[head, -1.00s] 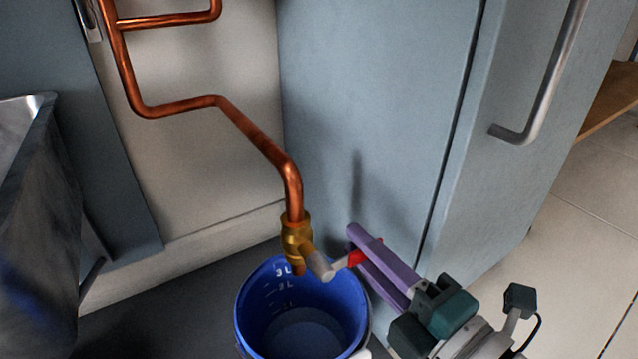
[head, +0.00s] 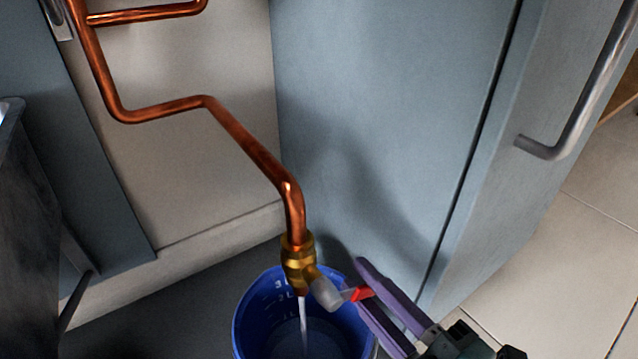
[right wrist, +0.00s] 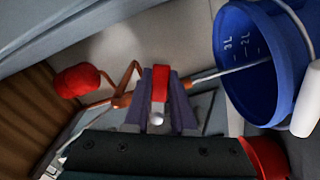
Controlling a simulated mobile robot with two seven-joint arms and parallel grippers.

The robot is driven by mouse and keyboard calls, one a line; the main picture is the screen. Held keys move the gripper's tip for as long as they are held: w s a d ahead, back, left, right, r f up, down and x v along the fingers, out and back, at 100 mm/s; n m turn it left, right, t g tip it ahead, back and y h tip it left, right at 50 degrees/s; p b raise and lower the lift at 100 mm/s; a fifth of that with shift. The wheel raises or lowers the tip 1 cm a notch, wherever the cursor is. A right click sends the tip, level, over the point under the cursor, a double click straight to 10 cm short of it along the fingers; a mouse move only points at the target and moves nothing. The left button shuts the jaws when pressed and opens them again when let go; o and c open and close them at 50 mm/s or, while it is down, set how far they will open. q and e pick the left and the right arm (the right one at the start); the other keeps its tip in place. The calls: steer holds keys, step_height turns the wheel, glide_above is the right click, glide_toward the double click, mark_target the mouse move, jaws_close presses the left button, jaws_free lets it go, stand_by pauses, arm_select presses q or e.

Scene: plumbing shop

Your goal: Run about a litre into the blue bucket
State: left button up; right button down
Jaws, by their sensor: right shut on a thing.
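The blue bucket (head: 247,318) stands on the floor below the brass tap (head: 298,262) at the end of the copper pipe. A thin stream of water (head: 304,325) runs from the tap's spout into the bucket. White litre marks show on its inner wall; I cannot make out the water level. My right gripper (head: 364,291), with purple fingers, is shut on the tap's red lever (head: 358,293). The right wrist view shows the red lever (right wrist: 160,84) between the fingers, with the bucket (right wrist: 232,75) at upper right. My left gripper is out of view.
A grey-blue cabinet door (head: 390,110) with a metal handle (head: 580,110) stands right behind the tap. A dark metal-edged object (head: 25,240) is at the left. The right wrist view shows a red rounded knob (right wrist: 76,80). Tiled floor (head: 530,270) is open at the right.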

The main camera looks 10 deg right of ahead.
stand_by(0.3)
steer(key=c, duration=0.7)
jaws_free()
steer(key=shift+c, duration=0.2)
steer(key=p+v, duration=0.3)
steer(key=v, duration=0.7)
stand_by(1.6)
stand_by(0.9)
